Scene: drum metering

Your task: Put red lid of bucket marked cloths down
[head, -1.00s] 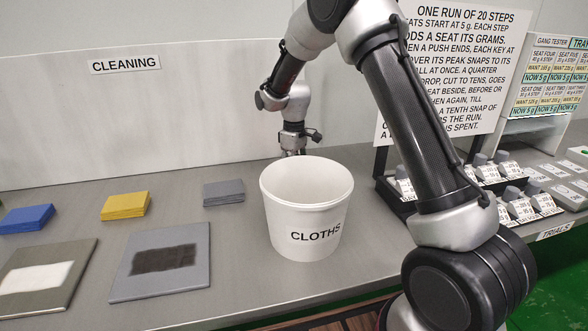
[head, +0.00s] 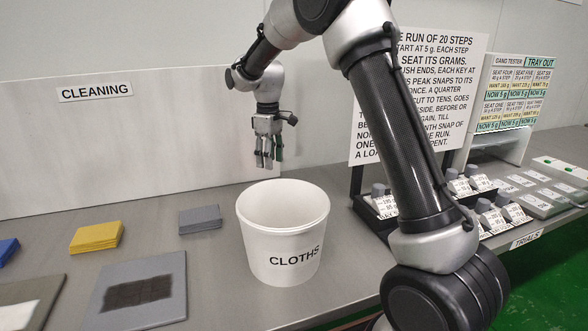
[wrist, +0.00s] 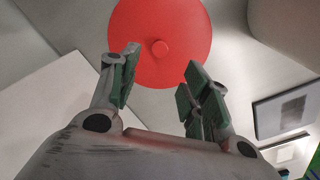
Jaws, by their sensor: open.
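The white bucket marked CLOTHS (head: 295,245) stands upright on the grey bench, its top uncovered. The red lid (wrist: 185,22) is a round disc with a small knob (wrist: 160,48), seen in the wrist view beyond my fingertips. It appears to lie flat on the bench with the knob up. In the head view the lid does not show; the bucket seems to hide it. My gripper (head: 266,163) is raised behind the bucket, fingers pointing down. In the wrist view my gripper (wrist: 162,60) is open, with nothing between its fingers.
A grey cloth stack (head: 200,220) and a yellow one (head: 97,237) lie left of the bucket. A grey board with a dark patch (head: 140,290) lies in front. A black rack with a sign (head: 440,90) stands right. The CLEANING panel (head: 60,140) rises behind.

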